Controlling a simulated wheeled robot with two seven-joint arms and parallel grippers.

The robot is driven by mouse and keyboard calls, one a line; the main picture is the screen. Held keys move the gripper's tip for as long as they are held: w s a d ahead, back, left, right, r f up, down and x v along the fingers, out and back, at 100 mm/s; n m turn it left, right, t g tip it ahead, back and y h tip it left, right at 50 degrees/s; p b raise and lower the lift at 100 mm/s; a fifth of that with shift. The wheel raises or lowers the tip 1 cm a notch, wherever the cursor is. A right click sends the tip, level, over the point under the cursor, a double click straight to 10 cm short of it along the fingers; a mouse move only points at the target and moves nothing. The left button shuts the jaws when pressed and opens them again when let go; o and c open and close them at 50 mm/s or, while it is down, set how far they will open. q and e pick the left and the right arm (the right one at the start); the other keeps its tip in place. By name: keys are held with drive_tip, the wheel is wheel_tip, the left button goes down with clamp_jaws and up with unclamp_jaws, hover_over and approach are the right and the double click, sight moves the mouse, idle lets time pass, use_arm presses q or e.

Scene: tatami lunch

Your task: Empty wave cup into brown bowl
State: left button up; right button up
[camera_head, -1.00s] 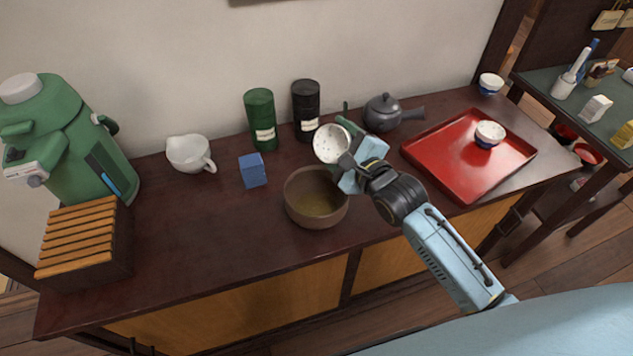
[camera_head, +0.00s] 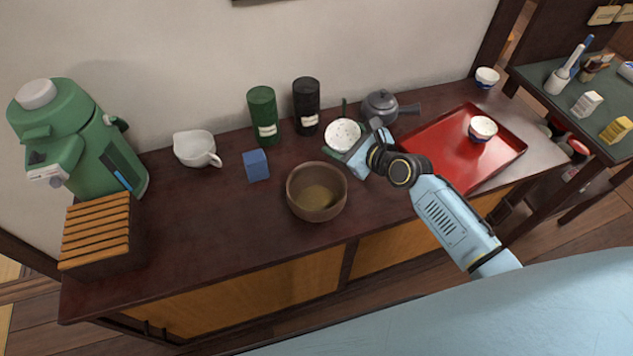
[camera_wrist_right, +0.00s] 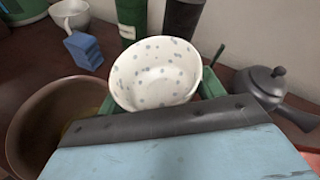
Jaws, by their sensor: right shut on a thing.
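My right gripper (camera_head: 362,148) is shut on a small white cup (camera_head: 343,135) with grey-blue spots. Its spotted inside faces the head camera, and in the right wrist view the cup (camera_wrist_right: 155,75) looks empty. Its outer pattern is mostly hidden, so I cannot tell if it has waves. The brown bowl (camera_head: 303,203) stands upright on the dark counter, with yellowish-brown liquid in its bottom. The cup is held behind and to the right of the bowl, apart from it. The bowl also shows at the left of the wrist view (camera_wrist_right: 30,130). My left gripper is not in view.
A grey teapot (camera_head: 381,106), a black canister (camera_head: 306,108) and a green canister (camera_head: 263,115) stand behind. A blue block (camera_head: 255,165) and white pitcher (camera_head: 194,148) are to the left. A red tray (camera_head: 440,137) bearing a blue-white cup (camera_head: 482,129) lies right.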

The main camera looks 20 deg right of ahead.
sight(347, 145)
drive_tip(key=shift+w+d+f+m+g, duration=0.35)
drive_tip(key=shift+w+d+m, duration=0.1)
drive_tip(key=shift+d+m, duration=0.1)
drive_tip(key=f+b, duration=0.1)
drive_tip(key=f, duration=0.1)
drive_tip(key=f+m+b, duration=0.1)
drive_tip(key=shift+w+d+f+y+b, duration=0.1)
drive_tip(key=shift+w+d+y+b, duration=0.2)
drive_tip(key=shift+y+b, duration=0.1)
drive_tip(key=shift+w+d+f+g+b, duration=0.15)
drive_tip(key=shift+f+g+b, duration=0.1)
drive_tip(key=shift+f+b, duration=0.5)
drive_tip(key=shift+f+m, duration=0.25)
drive_tip(key=shift+f, duration=0.05)
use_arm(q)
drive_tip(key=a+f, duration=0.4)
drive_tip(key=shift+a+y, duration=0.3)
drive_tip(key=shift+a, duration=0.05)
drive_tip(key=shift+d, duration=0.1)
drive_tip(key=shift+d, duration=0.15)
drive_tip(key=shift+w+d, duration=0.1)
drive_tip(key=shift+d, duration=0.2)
use_arm(e)
drive_tip(key=shift+r, duration=0.1)
